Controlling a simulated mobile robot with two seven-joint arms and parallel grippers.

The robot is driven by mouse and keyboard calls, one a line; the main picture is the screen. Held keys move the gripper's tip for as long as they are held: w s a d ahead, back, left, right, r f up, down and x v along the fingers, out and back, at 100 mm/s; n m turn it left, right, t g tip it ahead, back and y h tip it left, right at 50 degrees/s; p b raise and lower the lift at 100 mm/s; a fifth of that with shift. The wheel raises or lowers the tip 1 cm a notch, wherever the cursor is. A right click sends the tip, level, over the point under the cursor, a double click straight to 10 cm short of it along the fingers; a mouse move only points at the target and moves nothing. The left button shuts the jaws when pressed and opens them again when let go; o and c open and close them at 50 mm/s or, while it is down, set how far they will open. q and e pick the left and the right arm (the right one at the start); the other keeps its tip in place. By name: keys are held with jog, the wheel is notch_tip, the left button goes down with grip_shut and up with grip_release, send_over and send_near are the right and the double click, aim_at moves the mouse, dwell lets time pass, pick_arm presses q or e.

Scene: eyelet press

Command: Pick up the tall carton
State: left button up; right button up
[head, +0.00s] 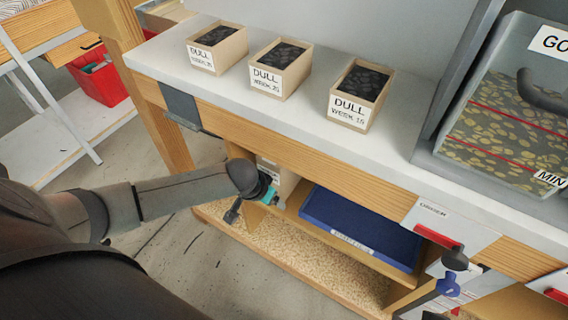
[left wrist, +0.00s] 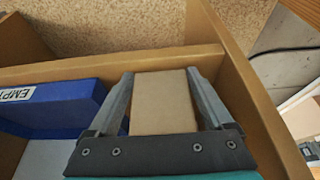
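The carton is a plain tan box in the lower cubby under the counter. In the head view only part of the carton (head: 284,181) shows, with a pale label, behind my left wrist. In the left wrist view the carton (left wrist: 163,100) stands between the two grey fingers of my left gripper (left wrist: 162,85), one on each side. The fingertips lie very close to its sides; I cannot tell whether they press on it. My right gripper is not in view.
A blue tray (head: 345,228) sits right of the carton; wooden cubby walls (left wrist: 235,75) stand close by. Three boxes labelled DULL (head: 363,92) stand on the counter (head: 300,110). A clear bin (head: 510,120) is at the right. A red bin (head: 98,82) is far left.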

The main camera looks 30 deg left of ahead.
pick_arm(q)
jog(key=c, duration=1)
jog(key=shift+c, duration=0.6)
jog(key=shift+r, duration=0.1)
